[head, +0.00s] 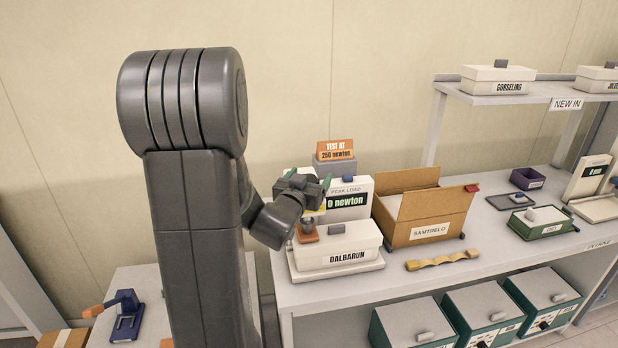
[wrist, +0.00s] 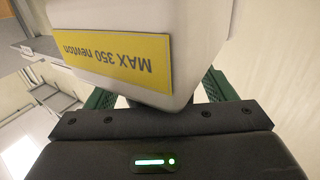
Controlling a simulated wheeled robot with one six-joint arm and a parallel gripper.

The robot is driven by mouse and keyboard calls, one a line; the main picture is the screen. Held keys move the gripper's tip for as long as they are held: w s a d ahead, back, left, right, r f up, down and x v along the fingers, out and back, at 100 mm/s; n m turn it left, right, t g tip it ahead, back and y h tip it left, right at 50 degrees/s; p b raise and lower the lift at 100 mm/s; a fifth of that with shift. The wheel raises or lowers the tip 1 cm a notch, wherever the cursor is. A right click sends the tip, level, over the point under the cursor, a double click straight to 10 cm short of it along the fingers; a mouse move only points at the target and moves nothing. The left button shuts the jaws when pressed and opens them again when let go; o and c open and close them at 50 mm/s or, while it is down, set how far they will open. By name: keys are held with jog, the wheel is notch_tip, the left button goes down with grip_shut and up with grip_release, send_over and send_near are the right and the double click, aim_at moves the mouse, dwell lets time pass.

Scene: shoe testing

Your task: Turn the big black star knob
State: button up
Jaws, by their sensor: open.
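I cannot make out the big black star knob in either view; my gripper and the white housing may hide it. The white tester with the "PEAK LOAD" and "0 newton" display (head: 346,200) stands on the bench, partly behind my gripper (head: 307,178). In the wrist view, a white housing (wrist: 215,40) with a yellow "MAX 350 newton" label (wrist: 112,60), upside down, fills the space in front of my gripper (wrist: 160,92). The green fingers show on either side of it, spread apart. I cannot tell whether they touch anything.
A white "DALBARUN" box (head: 345,252) sits in front of the tester. An orange "TEST AT 250 newton" sign (head: 335,149) stands behind it. An open "SAMTRELO" carton (head: 428,216) is close on the right.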

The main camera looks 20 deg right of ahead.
jog(key=shift+c, duration=0.5)
jog(key=c, duration=0.9)
jog(key=shift+m+g+h+p, duration=0.3)
jog(key=shift+g+p, duration=0.05)
jog(key=shift+g, duration=0.05)
jog(key=shift+s+r+m+g+h+p, duration=0.1)
jog(key=shift+m+g+h+p, duration=0.65)
jog(key=shift+g, duration=0.25)
jog(key=shift+s+d+m+g+h+p, duration=0.15)
jog(key=shift+m+g+h+p, duration=0.4)
jog(key=shift+m+g, duration=0.5)
jog(key=shift+s+d+m+g+h+p, duration=0.1)
jog(key=shift+m+g+h+p, duration=0.45)
jog(key=shift+g, duration=0.8)
jog(key=shift+m+g, duration=0.3)
jog(key=shift+m, duration=0.05)
jog(key=o, duration=1)
